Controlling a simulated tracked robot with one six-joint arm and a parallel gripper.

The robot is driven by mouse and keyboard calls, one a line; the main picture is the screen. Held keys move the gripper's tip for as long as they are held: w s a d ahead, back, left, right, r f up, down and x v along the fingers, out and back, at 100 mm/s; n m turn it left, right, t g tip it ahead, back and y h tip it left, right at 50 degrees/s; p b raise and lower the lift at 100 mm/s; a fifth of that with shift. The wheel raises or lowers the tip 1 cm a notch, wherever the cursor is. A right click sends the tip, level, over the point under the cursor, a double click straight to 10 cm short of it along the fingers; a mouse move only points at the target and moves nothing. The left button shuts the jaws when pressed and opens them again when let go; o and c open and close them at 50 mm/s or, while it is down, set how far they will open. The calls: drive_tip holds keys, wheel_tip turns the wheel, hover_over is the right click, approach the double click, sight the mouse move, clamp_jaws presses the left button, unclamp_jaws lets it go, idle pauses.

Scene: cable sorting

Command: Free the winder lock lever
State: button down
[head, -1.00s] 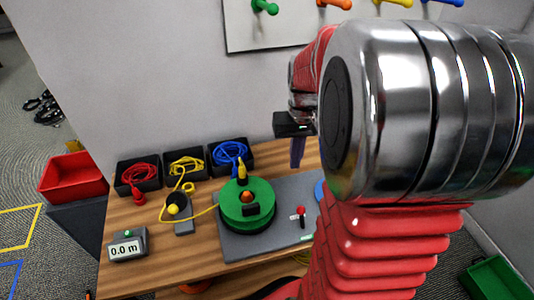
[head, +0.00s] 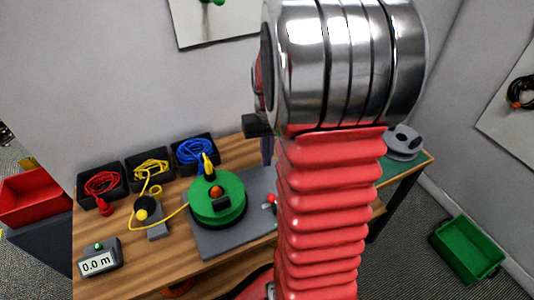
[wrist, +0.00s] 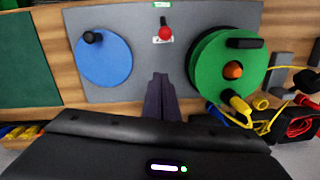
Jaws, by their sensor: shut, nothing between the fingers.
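The lock lever, with a red ball knob (wrist: 166,33) and a short black shaft, stands on the winder's grey base plate (wrist: 125,93), between the green reel (wrist: 208,72) and the blue disc (wrist: 98,65) with a black knob. In the head view the red knob (head: 272,198) shows just left of my red arm, which hides the blue disc. My gripper (wrist: 160,80) is shut and empty, its dark fingers over the plate, apart from the lever in the wrist picture. In the head view only a little of the gripper (head: 266,150) shows.
A yellow cable (head: 172,217) runs from the grey guide block (head: 157,231) to the green reel (head: 216,213). Black trays with red, yellow and blue cables (head: 194,151) stand behind. A meter (head: 97,266) reads 0.0 m. A green bin (head: 468,250) is on the floor at right.

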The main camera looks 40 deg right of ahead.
drive_tip(key=f, duration=0.6)
drive_tip(key=shift+s+a+f, duration=0.15)
drive_tip(key=shift+a+f, duration=0.1)
drive_tip(key=shift+f, duration=0.15)
drive_tip(key=shift+s+a+f, duration=0.1)
drive_tip(key=shift+s+a, duration=0.2)
drive_tip(key=shift+s, duration=0.3)
drive_tip(key=shift+s+a+f, duration=0.1)
drive_tip(key=shift+s+a, duration=0.2)
drive_tip(key=shift+s, duration=0.25)
drive_tip(key=shift+s+a, duration=0.25)
drive_tip(key=shift+s, duration=0.25)
drive_tip(key=shift+s, duration=0.15)
